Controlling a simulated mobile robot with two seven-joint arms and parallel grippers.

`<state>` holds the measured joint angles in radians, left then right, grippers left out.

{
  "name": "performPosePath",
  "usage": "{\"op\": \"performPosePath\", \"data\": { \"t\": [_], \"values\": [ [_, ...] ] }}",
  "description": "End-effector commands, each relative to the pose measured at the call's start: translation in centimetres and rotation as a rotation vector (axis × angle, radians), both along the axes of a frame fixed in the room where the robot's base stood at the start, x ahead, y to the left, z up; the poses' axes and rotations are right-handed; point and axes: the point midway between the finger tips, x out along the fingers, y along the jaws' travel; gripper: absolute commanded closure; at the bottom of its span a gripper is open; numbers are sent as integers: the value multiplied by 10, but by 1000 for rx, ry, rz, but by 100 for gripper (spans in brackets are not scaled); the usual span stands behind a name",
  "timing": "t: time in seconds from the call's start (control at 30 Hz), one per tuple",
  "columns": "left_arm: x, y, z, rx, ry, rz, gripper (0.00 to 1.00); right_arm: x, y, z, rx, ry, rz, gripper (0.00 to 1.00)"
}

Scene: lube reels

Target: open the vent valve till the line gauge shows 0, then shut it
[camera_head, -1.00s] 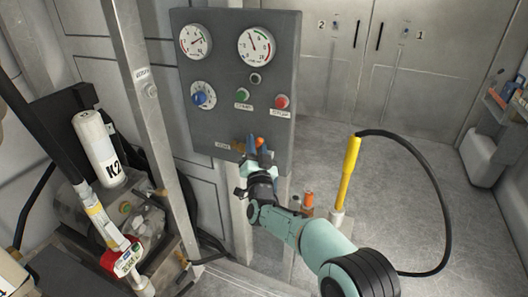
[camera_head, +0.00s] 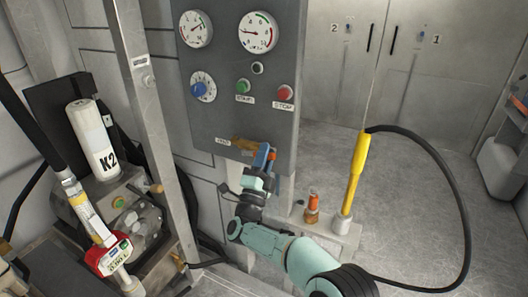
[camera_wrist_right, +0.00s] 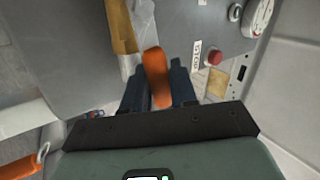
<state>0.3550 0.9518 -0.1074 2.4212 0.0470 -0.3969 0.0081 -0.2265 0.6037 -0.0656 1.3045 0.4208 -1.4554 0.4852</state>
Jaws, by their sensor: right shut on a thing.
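The vent valve has a brass body (camera_head: 243,144) at the lower edge of the grey panel (camera_head: 225,110) and an orange lever (camera_head: 272,155). My right gripper (camera_head: 263,158) is shut on that lever. In the right wrist view the orange lever (camera_wrist_right: 156,75) stands between the dark fingers (camera_wrist_right: 158,88), beside the brass body (camera_wrist_right: 122,28). Two round gauges sit high on the panel, a left gauge (camera_head: 196,29) and a right gauge (camera_head: 258,32). The right gauge's needle points left; the left one's points to the upper right. Their labels are too small to read. My left gripper is out of view.
A yellow-handled hose wand (camera_head: 356,175) and an orange-topped fitting (camera_head: 313,207) stand right of my arm.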

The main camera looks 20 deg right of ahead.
Motion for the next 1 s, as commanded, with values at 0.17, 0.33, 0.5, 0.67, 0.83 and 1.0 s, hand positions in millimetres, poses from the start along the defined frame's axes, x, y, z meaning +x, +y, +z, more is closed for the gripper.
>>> {"op": "performPosePath", "data": {
  "t": [0.17, 0.33, 0.5, 0.67, 0.83, 1.0],
  "values": [
    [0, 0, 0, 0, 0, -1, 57, 0, -1, -8, 65, -75, -1, 100],
    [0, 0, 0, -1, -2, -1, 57, 0, 0, -12, 105, -122, -1, 100],
    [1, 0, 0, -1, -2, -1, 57, -1, 0, -14, 126, -146, 0, 100],
    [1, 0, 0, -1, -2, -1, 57, -1, 0, -14, 132, -152, 1, 100],
    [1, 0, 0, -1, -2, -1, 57, -1, 0, -15, 134, -152, 1, 100],
    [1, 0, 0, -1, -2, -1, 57, 0, 0, -15, 134, -150, 1, 55]
  ]
}}
